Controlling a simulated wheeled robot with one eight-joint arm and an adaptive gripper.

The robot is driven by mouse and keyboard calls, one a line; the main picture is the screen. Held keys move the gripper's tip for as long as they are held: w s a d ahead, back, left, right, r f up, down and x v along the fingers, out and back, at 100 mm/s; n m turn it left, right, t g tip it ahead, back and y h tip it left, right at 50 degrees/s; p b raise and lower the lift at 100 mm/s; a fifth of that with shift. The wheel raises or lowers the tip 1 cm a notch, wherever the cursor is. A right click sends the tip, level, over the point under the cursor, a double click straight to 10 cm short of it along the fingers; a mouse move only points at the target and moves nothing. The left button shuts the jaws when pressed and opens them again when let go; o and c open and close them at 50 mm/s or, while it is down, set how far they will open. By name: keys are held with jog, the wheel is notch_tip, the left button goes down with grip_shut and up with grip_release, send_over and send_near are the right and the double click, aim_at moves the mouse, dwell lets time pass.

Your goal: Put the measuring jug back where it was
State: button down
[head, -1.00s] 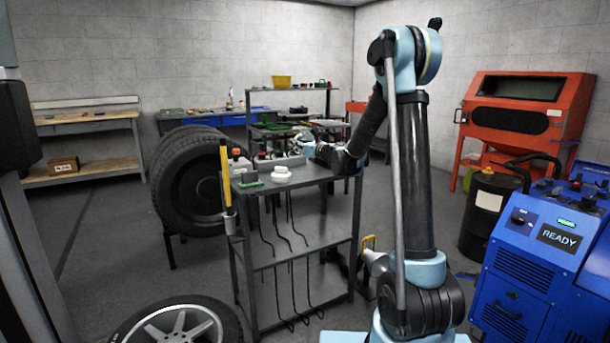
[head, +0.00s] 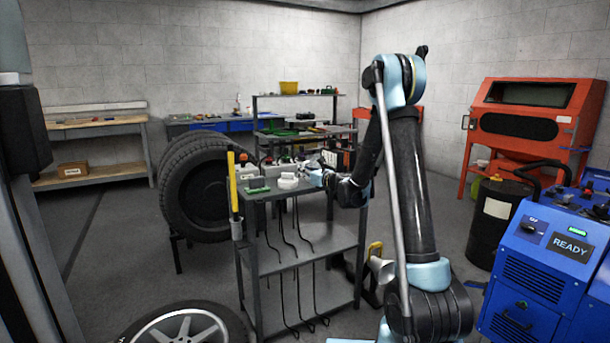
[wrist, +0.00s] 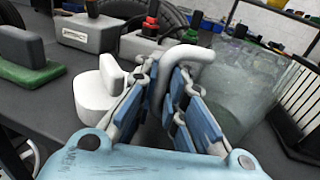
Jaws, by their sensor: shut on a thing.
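The measuring jug (wrist: 245,80) is a clear, slightly greenish vessel in the wrist view, just right of my gripper. Its pale grey curved handle (wrist: 195,55) passes between the fingers. My gripper (wrist: 172,85), with blue pads, is shut on that handle. In the head view my gripper (head: 316,174) is at the right end of the grey cart's top (head: 262,197); the jug is hard to make out there. The jug's base is hidden, so I cannot tell whether it touches the cart.
A white block (wrist: 95,98) stands close left of my fingers. A green-based block (wrist: 28,65), a grey labelled block (wrist: 90,32) and a red-capped item (wrist: 150,28) stand on the cart. Tires (head: 190,190) stand beside it. A blue READY machine (head: 540,265) is at right.

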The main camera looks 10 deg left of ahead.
jog(key=c, duration=1.9)
grip_release()
jog(key=shift+c, duration=0.2)
